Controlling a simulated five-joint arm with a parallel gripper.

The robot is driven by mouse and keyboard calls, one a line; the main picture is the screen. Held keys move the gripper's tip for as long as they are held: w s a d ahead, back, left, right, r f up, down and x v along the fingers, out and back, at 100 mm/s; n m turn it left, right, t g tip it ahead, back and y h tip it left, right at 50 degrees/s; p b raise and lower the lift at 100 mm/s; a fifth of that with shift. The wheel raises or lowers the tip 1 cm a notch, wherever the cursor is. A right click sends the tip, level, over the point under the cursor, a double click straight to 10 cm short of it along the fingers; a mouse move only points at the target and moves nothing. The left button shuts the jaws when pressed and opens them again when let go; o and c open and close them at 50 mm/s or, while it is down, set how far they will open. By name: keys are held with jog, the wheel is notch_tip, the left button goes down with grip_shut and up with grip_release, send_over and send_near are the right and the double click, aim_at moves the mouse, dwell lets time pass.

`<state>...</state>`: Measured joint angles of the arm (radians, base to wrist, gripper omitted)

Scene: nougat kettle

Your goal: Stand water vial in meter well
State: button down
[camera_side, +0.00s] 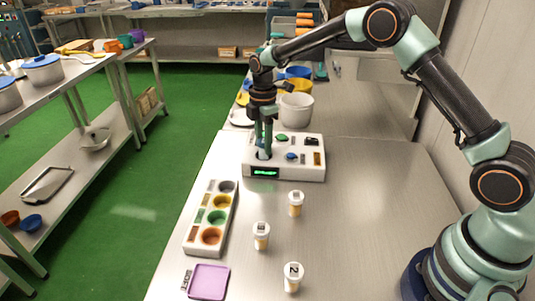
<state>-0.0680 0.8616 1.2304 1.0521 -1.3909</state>
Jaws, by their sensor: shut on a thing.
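The meter (309,174) is a white block with a lit green display on its front, standing on the steel bench. My gripper (264,151) points straight down at the left part of the meter, over the place of its well. It is shut on the water vial (262,154), of which only a small pale-blue and whitish part shows between the fingers. The fingers hide most of the vial and the well. I cannot tell whether the vial's foot is inside the well or just above it.
Three white-capped vials with labels (296,204), (261,236), (293,277) stand in front of the meter. A tray with several coloured cups (191,240) lies left of them, with a purple square dish (208,282) near the front. Tubs (296,108) stand behind. The bench's right side is clear.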

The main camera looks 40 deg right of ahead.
aim_at(263, 140)
jog(key=shift+f, duration=0.55)
jog(key=c, duration=0.7)
grip_release()
jog(key=shift+r, duration=5.5)
